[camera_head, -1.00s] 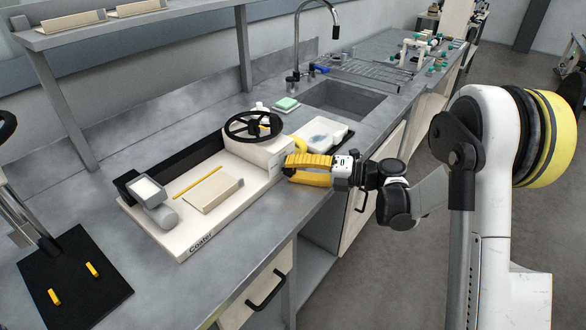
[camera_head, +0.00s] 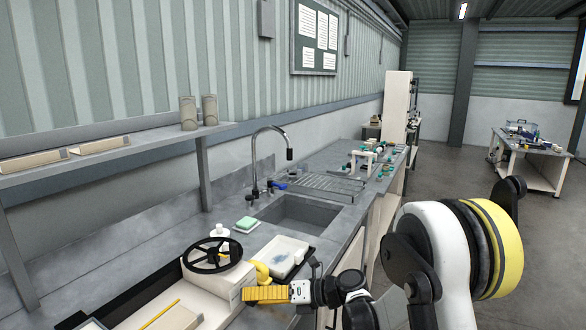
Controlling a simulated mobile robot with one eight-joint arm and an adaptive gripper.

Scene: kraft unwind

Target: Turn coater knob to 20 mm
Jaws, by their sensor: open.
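The coater (camera_head: 224,280) stands on the bench at the lower left, cut off by the lower picture edge. It has a cream housing with a black handwheel (camera_head: 213,255) on top. My gripper (camera_head: 246,293) has yellow fingers and is open beside the right end of the housing. I cannot tell if it touches the coater. The knob and any scale on it cannot be made out; the gripper may hide them. A curved yellow piece (camera_head: 260,271) shows just behind the fingers.
A shelf (camera_head: 110,158) runs above the bench at left. Open floor lies at right.

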